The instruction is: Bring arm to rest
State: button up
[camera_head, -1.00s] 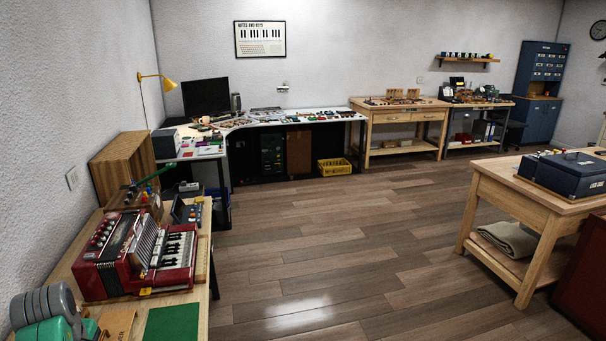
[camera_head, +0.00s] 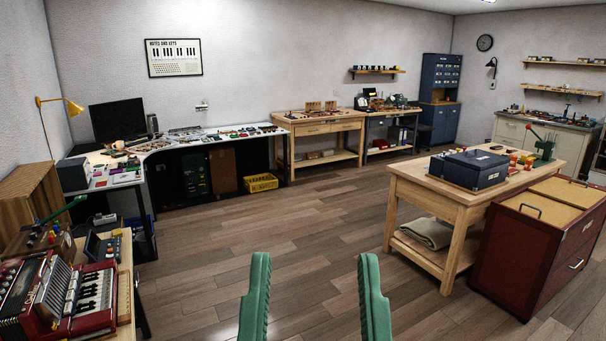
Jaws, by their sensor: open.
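My gripper (camera_head: 315,298) shows at the bottom middle of the head view as two green fingers standing upright. The fingers are wide apart, and only floor shows between them. It is empty and touches nothing that I can see. The rest of my arm is below the picture's edge and hidden.
A wooden bench (camera_head: 450,205) with a dark blue case (camera_head: 468,169) stands to the right, beside a red cabinet (camera_head: 530,255). A red accordion (camera_head: 85,300) lies on a bench at the left. A yellow crate (camera_head: 260,183) sits by the far desk. The middle wooden floor (camera_head: 265,225) is clear.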

notch_tip(320, 180, up, 32)
jog(key=p, duration=2.8)
jog(key=shift+w+a+y, duration=0.4)
jog(key=shift+w+a, duration=0.05)
